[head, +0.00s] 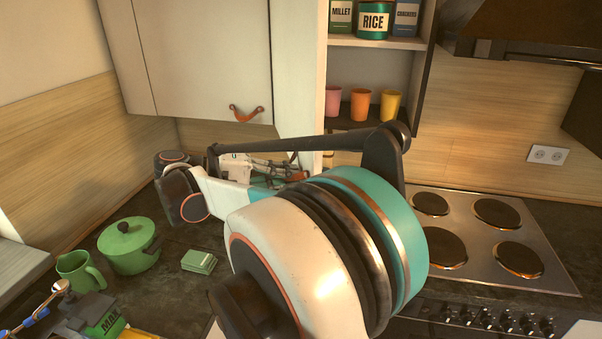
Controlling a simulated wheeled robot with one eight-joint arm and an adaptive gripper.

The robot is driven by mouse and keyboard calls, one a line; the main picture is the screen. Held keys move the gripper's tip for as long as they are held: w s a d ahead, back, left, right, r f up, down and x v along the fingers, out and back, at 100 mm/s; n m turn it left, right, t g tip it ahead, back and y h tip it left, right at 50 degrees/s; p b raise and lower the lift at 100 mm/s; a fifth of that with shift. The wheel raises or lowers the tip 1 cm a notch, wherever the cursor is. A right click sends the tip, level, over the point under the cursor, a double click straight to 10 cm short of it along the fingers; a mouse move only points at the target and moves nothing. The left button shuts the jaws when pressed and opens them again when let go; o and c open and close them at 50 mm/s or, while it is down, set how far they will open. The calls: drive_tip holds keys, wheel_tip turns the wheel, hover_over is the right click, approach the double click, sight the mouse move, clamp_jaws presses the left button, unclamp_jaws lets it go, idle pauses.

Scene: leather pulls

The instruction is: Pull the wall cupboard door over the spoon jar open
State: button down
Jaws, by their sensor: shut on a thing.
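A wall cupboard door (202,60) with a red-brown leather pull (246,113) looks shut. To its right a pale panel (300,65) reaches lower; I cannot tell for sure whether it is a door standing ajar or a cupboard side. My gripper (293,173) is below this panel, largely hidden behind my own arm. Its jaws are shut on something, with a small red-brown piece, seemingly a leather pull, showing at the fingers. I cannot make out the spoon jar; my arm covers much of the counter there.
A green pot (128,245), green mug (80,274) and small green box (199,261) stand on the counter at left. Open shelves hold tins, including a rice tin (374,21), and coloured cups (361,104). The hob (470,240) is at right, under a dark hood (525,35).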

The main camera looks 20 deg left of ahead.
drive_tip(key=shift+a+r, duration=0.15)
drive_tip(key=shift+a, duration=0.15)
drive_tip(key=c, duration=2)
unclamp_jaws()
drive_tip(key=o, duration=0.3)
drive_tip(key=shift+w, duration=0.1)
